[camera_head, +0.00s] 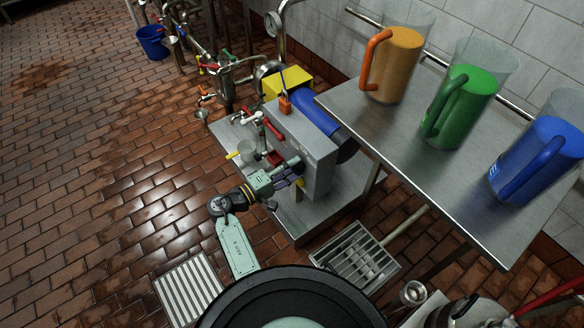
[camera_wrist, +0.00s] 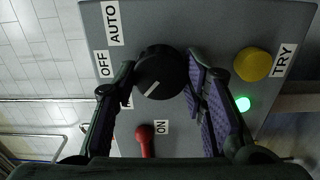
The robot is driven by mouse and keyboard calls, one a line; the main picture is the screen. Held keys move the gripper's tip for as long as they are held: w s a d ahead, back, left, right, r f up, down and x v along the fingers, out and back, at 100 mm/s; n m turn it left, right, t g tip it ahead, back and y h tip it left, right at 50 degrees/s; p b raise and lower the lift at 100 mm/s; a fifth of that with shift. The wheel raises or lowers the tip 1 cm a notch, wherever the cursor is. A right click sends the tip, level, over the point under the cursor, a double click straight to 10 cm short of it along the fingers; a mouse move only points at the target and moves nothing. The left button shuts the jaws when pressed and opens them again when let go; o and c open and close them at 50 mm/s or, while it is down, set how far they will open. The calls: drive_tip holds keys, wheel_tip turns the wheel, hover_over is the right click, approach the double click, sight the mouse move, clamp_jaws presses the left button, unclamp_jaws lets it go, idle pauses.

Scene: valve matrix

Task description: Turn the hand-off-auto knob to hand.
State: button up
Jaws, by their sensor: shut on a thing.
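The hand-off-auto knob (camera_wrist: 160,66) is black and round with a white pointer line, on a grey panel (camera_wrist: 215,25) in the wrist view. The line points down and to the left. The labels AUTO (camera_wrist: 112,22) and OFF (camera_wrist: 102,64) stand left of the knob. A third label below OFF is almost wholly hidden behind my left finger. My gripper (camera_wrist: 161,76) is shut on the knob, one finger on each side. In the head view my gripper (camera_head: 291,178) is at the front of the grey control box (camera_head: 318,172); the knob is hidden there.
A yellow button (camera_wrist: 252,64) marked TRY and a lit green lamp (camera_wrist: 242,104) are right of the knob. A red lever (camera_wrist: 146,138) by an ON label is below. A steel table (camera_head: 455,165) with orange, green and blue jugs stands to the right. Pipes and valves are behind.

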drive_tip(key=o, duration=1.2)
drive_tip(key=shift+c, duration=0.2)
drive_tip(key=v, duration=1.2)
